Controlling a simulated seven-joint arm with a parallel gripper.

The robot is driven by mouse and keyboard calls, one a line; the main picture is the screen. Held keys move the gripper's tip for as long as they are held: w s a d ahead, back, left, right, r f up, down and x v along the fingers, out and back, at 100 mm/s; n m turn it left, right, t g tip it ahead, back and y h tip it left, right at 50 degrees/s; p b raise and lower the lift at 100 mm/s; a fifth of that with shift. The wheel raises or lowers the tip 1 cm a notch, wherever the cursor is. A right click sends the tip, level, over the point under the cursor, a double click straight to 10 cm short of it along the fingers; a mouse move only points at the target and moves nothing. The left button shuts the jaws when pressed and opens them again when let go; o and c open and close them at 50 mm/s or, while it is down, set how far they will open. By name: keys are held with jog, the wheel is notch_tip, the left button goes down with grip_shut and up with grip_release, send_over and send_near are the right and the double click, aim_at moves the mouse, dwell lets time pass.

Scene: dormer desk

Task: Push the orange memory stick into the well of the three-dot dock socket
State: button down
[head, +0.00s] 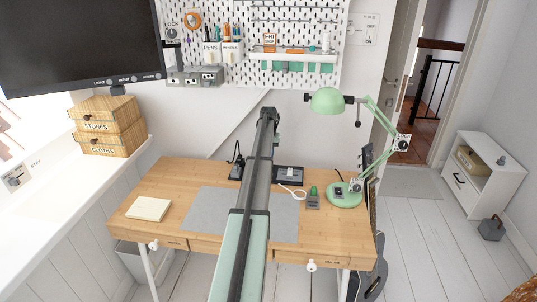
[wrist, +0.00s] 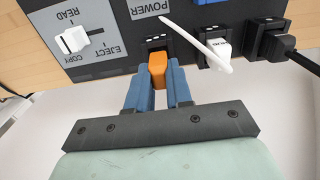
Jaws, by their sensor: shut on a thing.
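The orange memory stick (wrist: 157,70) is held between the two blue fingers of my gripper (wrist: 157,92) in the wrist view. Its far end is at the mouth of a black dock socket (wrist: 157,43); I cannot tell how deep it sits. Marks by that socket are too small to count. The dark dock (wrist: 120,62) also holds a white plug (wrist: 217,54) and a black plug (wrist: 272,42) to the right. In the head view, part of the dock (head: 289,174) shows at the desk's back; my arm hides the gripper and stick.
A grey panel with a white slider (wrist: 74,38) lies to the left. In the head view, a green lamp (head: 343,195) stands on the desk's right, and a notepad (head: 148,209) lies left. A grey mat (head: 205,212) is bare.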

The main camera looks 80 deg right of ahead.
jog(key=shift+f, duration=0.9)
jog(key=c, duration=0.9)
grip_release()
jog(key=shift+c, duration=0.2)
notch_tip(320, 180, up, 14)
jog(key=shift+f, duration=0.1)
